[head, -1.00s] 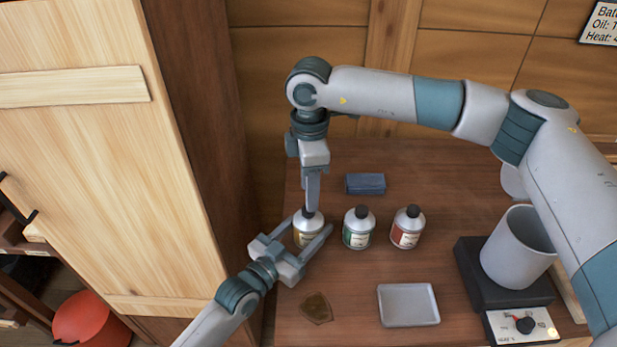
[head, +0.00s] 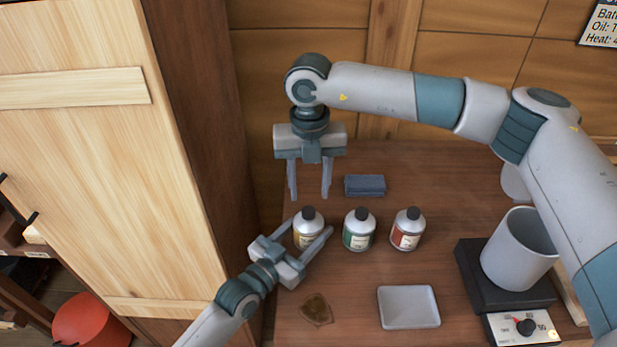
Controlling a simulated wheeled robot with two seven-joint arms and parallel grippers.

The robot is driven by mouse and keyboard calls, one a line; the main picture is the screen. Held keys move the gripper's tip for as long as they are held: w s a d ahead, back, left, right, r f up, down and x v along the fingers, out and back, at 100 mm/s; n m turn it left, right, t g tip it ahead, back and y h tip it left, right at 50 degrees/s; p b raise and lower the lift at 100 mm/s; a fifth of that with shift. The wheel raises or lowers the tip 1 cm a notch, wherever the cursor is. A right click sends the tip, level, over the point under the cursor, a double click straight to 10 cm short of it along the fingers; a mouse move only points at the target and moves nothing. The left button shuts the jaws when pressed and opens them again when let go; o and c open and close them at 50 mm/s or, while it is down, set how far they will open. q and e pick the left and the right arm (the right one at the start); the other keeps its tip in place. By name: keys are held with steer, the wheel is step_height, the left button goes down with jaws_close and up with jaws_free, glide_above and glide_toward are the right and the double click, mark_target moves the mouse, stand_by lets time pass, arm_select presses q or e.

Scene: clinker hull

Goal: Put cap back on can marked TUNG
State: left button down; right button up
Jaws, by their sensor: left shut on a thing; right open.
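Three cans with black caps stand upright in a row on the bench. The left can (head: 307,232) has a yellowish label, and its black cap (head: 308,213) sits on its top. The middle can (head: 358,233) has a green label and the right can (head: 407,233) a red one. The lettering is too small to read. My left gripper (head: 312,228) is shut on the left can, one finger on each side. My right gripper (head: 310,192) is open and empty, above and behind that can, clear of the cap.
A blue-grey block (head: 365,185) lies behind the cans. A brown stain or patch (head: 316,309) and a grey tray (head: 409,322) lie in front. A grey pot (head: 517,260) stands on a hot plate (head: 497,291) at right. A wooden cabinet (head: 130,180) is close at left.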

steer(key=n, duration=0.4)
steer(key=shift+r+n, duration=0.1)
steer(key=shift+n, duration=0.3)
steer(key=n, duration=0.4)
steer(key=shift+r, duration=0.15)
steer(key=n, duration=0.6)
steer(key=shift+r, duration=0.15)
steer(key=n, duration=0.4)
steer(key=shift+r+n, duration=0.1)
steer(key=shift+n, duration=0.3)
steer(key=n, duration=0.4)
steer(key=shift+r, duration=0.15)
steer(key=n, duration=0.6)
steer(key=shift+r, duration=0.15)
steer(key=n, duration=0.4)
steer(key=shift+r+n, duration=0.15)
steer(key=shift+n, duration=0.15)
steer(key=n, duration=0.5)
steer(key=shift+a+r, duration=0.1)
steer(key=shift+r, duration=0.05)
